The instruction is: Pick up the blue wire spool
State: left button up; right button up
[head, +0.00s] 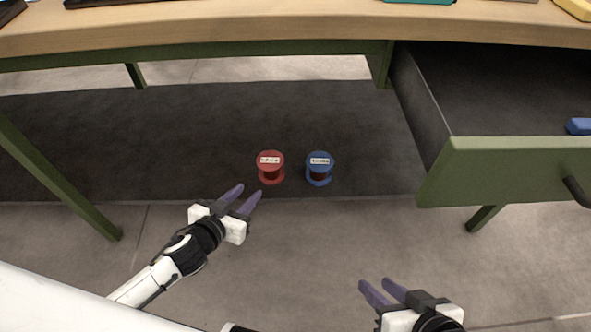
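The blue wire spool (320,168) stands upright near the front edge of the dark mat under the bench, with a white label on top. A red spool (270,167) stands just left of it, a small gap apart. My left gripper (247,194) is open and empty, in front and to the left of the red spool in the picture. My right gripper (373,287) is open and empty, lower in the picture and to the right of the blue spool. Neither gripper touches a spool.
A wooden bench top (230,27) on green legs spans above the spools. An open green drawer (510,170) juts out at the right, with a blue object (579,126) inside. The dark mat (150,130) is otherwise bare, and the grey floor in front is clear.

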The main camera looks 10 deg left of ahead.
aim_at(320, 164)
jog(key=u, duration=2.5)
jog(key=k, duration=1.3)
jog(key=z, duration=1.95)
jog(key=i, duration=0.5)
jog(key=u, duration=0.05)
